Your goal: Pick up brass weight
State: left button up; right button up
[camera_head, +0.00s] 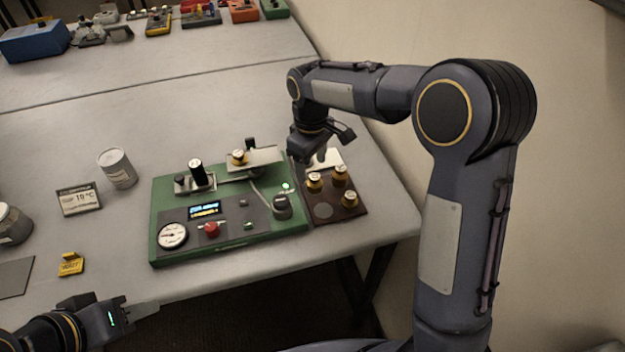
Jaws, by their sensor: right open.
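Brass weights with pale tops stand on a brown tray (325,212) right of the green device: one at the left (314,182), one at the back (340,175) and one at the right (350,199). The tray's front left has an empty round spot. Another brass weight (239,157) sits on the metal plate of the green device (165,215). My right gripper (322,154) is open and empty above the back of the tray, just behind the weights. My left gripper (142,309) is low at the front left, away from the weights; its finger opening cannot be made out.
The device carries a gauge (173,235), a red button (211,229) and a black-knobbed lever (197,172). A white can (117,168), a temperature sign (78,199) and a yellow tag (70,264) stand to its left.

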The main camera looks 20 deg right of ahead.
aim_at(315, 176)
jog(key=f, duration=0.3)
jog(key=d+f+p, duration=0.1)
jog(key=shift+w+f, duration=0.1)
jog(key=shift+f, duration=0.85)
jog(key=shift+a, duration=0.1)
jog(key=c, duration=1.3)
jog(key=shift+o, duration=0.2)
jog(key=shift+r, duration=0.15)
